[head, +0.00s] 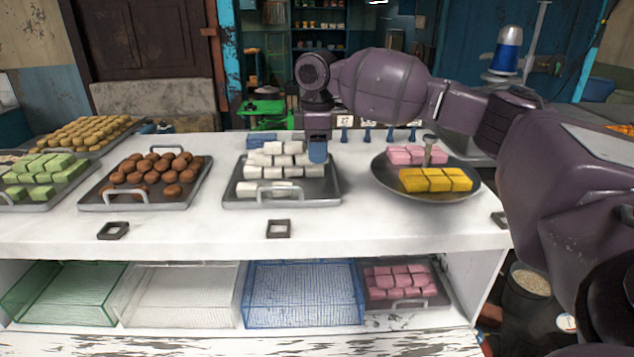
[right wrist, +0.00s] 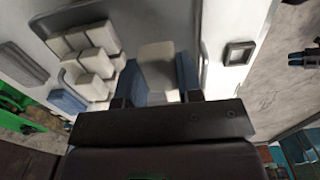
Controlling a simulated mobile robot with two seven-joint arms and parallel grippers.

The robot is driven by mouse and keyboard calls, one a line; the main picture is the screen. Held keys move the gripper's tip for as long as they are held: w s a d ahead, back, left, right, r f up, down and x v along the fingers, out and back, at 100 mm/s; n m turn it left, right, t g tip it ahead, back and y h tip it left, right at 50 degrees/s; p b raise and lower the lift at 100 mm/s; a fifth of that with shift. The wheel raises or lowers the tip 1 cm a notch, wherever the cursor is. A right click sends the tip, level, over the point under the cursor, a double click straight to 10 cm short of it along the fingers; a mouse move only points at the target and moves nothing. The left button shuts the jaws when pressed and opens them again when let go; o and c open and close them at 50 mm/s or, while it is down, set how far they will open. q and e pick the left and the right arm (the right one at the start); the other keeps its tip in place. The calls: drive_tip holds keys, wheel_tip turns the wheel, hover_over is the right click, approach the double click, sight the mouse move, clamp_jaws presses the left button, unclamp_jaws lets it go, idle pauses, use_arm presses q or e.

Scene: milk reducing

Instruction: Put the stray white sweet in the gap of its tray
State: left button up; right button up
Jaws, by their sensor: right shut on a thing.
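A grey metal tray (head: 318,192) with white sweets (head: 272,172) stands on the white counter, and its front right part is bare. Several white sweets (right wrist: 88,50) also show at the left in the right wrist view. My right gripper (head: 318,152) is over the right side of this tray, fingers pointing down. In the right wrist view my right gripper (right wrist: 158,75) is shut on a white sweet (right wrist: 157,55) between its blue fingers. In the head view the held sweet is hidden behind the fingers. My left gripper is not in view.
A round plate (head: 398,185) with pink and yellow sweets stands to the right. A tray of brown sweets (head: 155,175) and a tray of green sweets (head: 45,178) stand to the left. The counter's front strip (head: 200,228) is mostly clear.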

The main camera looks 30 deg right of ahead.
sight(317, 193)
wheel_tip(317, 193, down, 3)
drive_tip(key=shift+f, duration=0.15)
wheel_tip(317, 193, down, 5)
drive_tip(key=shift+r, duration=0.1)
idle(0.4)
drive_tip(key=o, duration=0.9)
wheel_tip(317, 193, up, 12)
drive_tip(key=shift+f, duration=0.1)
